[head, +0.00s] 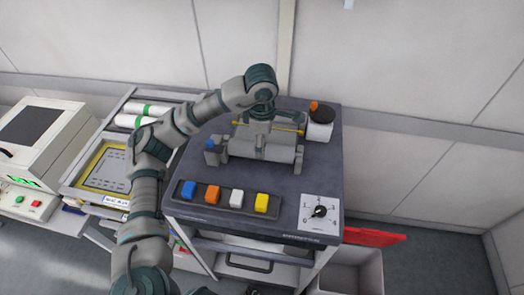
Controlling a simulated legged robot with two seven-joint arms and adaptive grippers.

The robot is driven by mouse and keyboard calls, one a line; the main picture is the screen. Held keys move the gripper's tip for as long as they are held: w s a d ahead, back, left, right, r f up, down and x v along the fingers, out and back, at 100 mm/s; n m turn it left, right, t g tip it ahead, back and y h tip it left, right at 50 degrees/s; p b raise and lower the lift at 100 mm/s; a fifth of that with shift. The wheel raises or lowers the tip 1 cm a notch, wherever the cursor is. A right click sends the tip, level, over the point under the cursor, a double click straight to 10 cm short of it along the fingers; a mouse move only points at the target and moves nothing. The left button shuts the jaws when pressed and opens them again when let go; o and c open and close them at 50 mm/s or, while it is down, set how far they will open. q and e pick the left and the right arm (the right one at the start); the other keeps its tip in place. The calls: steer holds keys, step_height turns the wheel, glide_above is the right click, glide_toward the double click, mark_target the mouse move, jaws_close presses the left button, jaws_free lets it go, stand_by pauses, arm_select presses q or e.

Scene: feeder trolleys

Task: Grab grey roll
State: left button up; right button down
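A grey roll (275,151) lies sideways in a grey holder (224,152) on the dark top of a trolley. My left arm comes in from the lower left and bends over the trolley. My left gripper (262,132) points down at the roll's upper back side, near the middle of its length. Its fingertips are small and partly lost against the grey holder, so I cannot tell whether they touch the roll or how far apart they are. My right gripper is not in view.
In front of the roll are blue, orange, white and yellow buttons (236,197) and a dial (320,211). A white container with a dark lid (320,122) stands at the back right. White rolls with green bands (146,109) and a white machine (45,135) are on the left.

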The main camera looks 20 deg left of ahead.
arm_select(q)
steer(key=f, duration=0.5)
steer(key=shift+w+a, duration=0.2)
steer(key=shift+w, duration=0.15)
steer(key=shift+s, duration=0.1)
steer(key=c, duration=1.4)
